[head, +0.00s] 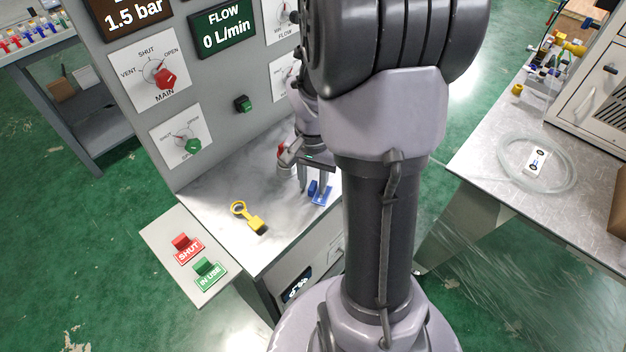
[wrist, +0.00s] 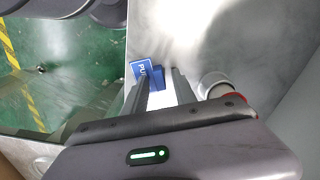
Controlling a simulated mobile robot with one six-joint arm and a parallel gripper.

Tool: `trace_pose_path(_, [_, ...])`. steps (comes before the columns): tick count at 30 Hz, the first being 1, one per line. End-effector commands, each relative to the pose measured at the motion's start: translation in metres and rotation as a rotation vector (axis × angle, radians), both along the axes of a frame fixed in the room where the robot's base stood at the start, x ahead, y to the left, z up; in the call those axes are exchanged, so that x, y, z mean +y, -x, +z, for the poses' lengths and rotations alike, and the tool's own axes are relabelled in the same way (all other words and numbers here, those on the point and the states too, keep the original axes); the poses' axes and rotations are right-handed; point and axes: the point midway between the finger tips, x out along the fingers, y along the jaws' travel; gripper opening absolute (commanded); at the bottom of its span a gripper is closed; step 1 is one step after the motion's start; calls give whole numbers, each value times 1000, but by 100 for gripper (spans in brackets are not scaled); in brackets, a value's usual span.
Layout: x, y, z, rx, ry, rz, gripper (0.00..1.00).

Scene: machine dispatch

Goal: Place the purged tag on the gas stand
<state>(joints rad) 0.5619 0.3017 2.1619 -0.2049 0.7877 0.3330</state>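The blue purged tag (head: 322,196) is on the grey metal top (head: 215,190) of the gas stand, near its right side, and appears to rest on it. In the wrist view the tag (wrist: 140,69) shows the letters "PU"; the rest of its word is hidden by my finger. My gripper (head: 314,190) points down at the tag. Its two fingers (wrist: 162,82) are apart, with bright metal showing between them. The tag's raised blue part lies by the fingertips; I cannot tell whether a finger touches it.
A yellow ring-ended tool (head: 250,217) lies on the metal top. A red SHUT tag (head: 186,248) and a green IN USE tag (head: 208,272) sit on the side shelf (head: 160,228). A white and red round fitting (wrist: 217,87) stands close right of my fingers in the wrist view.

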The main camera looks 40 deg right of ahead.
Motion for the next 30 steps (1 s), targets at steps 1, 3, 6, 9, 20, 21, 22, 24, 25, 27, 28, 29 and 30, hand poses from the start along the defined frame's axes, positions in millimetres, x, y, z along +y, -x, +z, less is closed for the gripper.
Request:
trace_pose_path(1, [0, 0, 1, 0, 0, 0, 33])
trace_pose_path(3, [0, 0, 8, 0, 1, 0, 33])
trace_pose_path(6, [0, -1, 32, -2, 2, -1, 33])
trace_pose_path(9, [0, -1, 64, -3, 2, 0, 33])
trace_pose_path(20, [0, 0, 124, 0, 1, 0, 33])
trace_pose_path(21, [0, 0, 125, 0, 0, 0, 33])
trace_pose_path(22, [0, 0, 125, 0, 0, 0, 33])
trace_pose_path(24, [6, -1, 129, -12, 3, 15, 33])
trace_pose_path(25, [14, -2, 135, -28, 7, 35, 33])
trace_pose_path(27, [49, -2, 160, -99, 23, 125, 33])
trace_pose_path(28, [69, 0, 173, -140, 29, 179, 33])
trace_pose_path(29, [91, 4, 185, -185, 33, 237, 33])
trace_pose_path(30, [119, 12, 199, -245, 36, 316, 33])
